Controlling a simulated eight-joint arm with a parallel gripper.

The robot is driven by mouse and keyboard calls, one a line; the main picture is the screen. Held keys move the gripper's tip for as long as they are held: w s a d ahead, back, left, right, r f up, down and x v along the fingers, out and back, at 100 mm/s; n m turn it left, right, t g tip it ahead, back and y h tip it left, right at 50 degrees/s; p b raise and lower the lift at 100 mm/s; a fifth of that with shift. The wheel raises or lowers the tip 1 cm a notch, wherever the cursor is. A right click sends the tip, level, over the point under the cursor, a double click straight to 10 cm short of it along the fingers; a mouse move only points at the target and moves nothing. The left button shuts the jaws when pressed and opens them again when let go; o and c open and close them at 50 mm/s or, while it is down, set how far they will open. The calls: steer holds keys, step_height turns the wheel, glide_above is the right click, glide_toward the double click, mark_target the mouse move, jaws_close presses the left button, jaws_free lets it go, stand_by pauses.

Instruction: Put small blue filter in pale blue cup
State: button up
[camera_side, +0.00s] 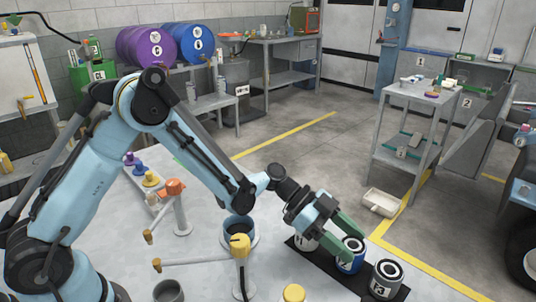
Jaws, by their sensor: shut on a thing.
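The small blue filter (350,262), with a white ring on its top, is the middle one of a row on a black mat (338,277). My gripper (349,248) reaches down from the left, and its green fingers are shut on the blue filter from both sides. I cannot tell whether the filter's base touches the mat. A pale blue cup (239,239) with a dark inside stands on the table, left of my gripper. It is partly hidden by a yellow-topped spout.
A grey filter (385,281) stands right of the blue one, and another filter (304,241) stands left, partly behind my gripper. The yellow-topped spout (240,258) and an orange-topped stand (178,205) rise near the cup. A grey cup (168,292) sits at the front.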

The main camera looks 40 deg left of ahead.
steer(key=shift+f, duration=0.15)
steer(key=o, duration=1.2)
steer(key=shift+c, duration=0.2)
